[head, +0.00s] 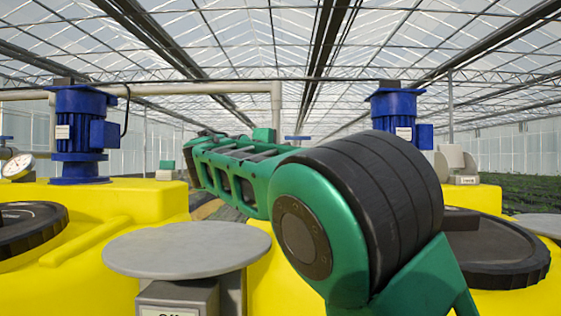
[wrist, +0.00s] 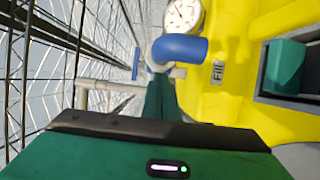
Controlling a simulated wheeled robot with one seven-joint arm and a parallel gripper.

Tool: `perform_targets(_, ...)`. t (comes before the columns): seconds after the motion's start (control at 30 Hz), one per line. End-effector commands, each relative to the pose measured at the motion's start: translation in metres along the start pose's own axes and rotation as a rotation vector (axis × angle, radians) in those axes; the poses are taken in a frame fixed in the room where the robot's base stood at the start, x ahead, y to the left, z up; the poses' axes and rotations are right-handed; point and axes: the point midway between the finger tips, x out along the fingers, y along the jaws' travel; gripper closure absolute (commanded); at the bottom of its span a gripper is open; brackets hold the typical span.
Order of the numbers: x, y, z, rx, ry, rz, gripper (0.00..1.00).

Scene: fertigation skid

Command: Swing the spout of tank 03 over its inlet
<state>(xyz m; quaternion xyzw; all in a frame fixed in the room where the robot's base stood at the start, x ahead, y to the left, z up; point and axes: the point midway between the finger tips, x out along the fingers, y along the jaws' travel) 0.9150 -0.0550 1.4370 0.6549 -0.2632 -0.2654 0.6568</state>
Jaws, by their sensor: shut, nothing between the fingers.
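In the wrist view a blue elbow spout (wrist: 182,48) stands over a yellow tank top (wrist: 228,70), beside a plate marked "Fill" (wrist: 217,72). No tank number is readable, so I cannot tell whether this is tank 03. My gripper (wrist: 160,82) shows as a narrow green shape, shut and empty, its tip close to the spout's base in the picture. Whether it touches the spout is unclear. The inlet opening cannot be made out. In the head view my green arm reaches away over the tanks and hides my gripper and the spout.
A round dial gauge (wrist: 183,14) sits beside the spout. A teal block (wrist: 284,67) lies in a dark recess to the right. In the head view, blue motors (head: 80,135) rise from yellow tanks (head: 95,220) with black lids (head: 30,228). A grey round plate (head: 187,248) stands in front.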

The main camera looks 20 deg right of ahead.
Motion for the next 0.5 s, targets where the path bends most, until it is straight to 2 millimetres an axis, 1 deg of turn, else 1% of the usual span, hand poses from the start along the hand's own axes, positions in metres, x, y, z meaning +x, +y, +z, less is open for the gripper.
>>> perform_targets(0.03,0.003,0.001,0.007,0.003,-0.016,0.000,1.00)
perform_targets(0.13,0.002,0.001,0.004,0.003,-0.018,0.000,1.00)
perform_targets(0.23,-0.002,0.001,-0.006,0.002,-0.017,0.002,1.00)
perform_targets(0.4,-0.011,-0.002,-0.029,-0.003,-0.013,0.001,1.00)
perform_targets(0.43,-0.013,-0.002,-0.031,-0.002,-0.012,-0.001,1.00)
perform_targets(0.5,-0.023,-0.002,-0.029,-0.001,-0.009,-0.003,1.00)
